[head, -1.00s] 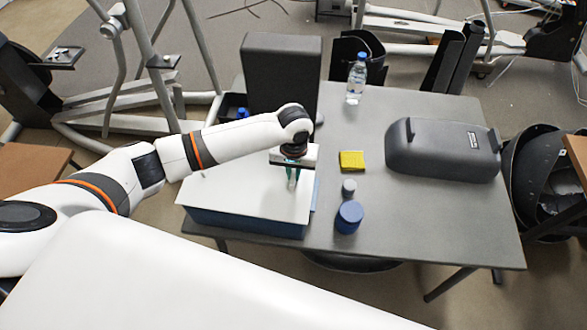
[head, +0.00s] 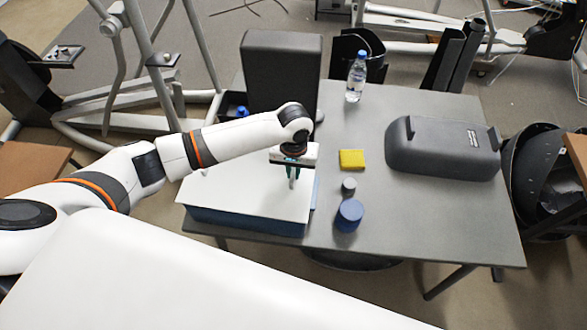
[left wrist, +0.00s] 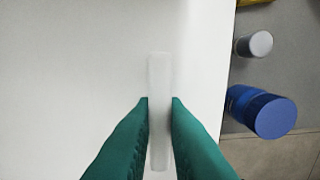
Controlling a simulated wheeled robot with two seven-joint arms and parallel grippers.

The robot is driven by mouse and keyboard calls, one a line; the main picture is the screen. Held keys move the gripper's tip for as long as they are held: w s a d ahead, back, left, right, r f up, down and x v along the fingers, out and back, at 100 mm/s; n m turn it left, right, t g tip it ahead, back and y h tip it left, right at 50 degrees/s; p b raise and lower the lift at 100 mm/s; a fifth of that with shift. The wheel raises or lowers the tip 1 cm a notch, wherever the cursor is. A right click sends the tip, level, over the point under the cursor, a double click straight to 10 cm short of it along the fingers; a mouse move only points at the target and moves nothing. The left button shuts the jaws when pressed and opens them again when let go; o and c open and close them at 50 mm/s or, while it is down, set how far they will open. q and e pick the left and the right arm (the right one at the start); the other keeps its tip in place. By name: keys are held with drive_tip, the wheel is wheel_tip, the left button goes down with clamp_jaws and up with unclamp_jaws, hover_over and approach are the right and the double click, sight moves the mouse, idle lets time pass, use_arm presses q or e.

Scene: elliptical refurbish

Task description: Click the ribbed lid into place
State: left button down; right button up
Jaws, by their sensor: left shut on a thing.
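A flat white lid (head: 235,190) lies on top of a blue box (head: 245,222) at the left front of the grey table. A blue strip of the box shows beyond the lid's right edge, and I cannot tell whether the lid is fully seated. A pale upright rib (left wrist: 159,75) stands on the lid. My left gripper (head: 292,180) is over the right part of the lid, pointing down. Its green fingers (left wrist: 160,108) are shut on the rib in the left wrist view. My right gripper is not in view.
Right of the box stand a blue round container (head: 349,215), a small grey-capped jar (head: 348,186) and a yellow sponge (head: 352,159). A dark panel (head: 280,80), a water bottle (head: 356,78) and a grey cover (head: 440,150) are farther off. The table's front right is clear.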

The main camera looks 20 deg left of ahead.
use_arm(q)
drive_tip(key=shift+f, duration=0.55)
idle(0.5)
drive_tip(key=c, duration=1.4)
unclamp_jaws()
drive_tip(key=shift+o, duration=0.2)
wheel_tip(320, 180, up, 12)
drive_tip(key=b, duration=0.1)
drive_tip(key=shift+d, duration=0.1)
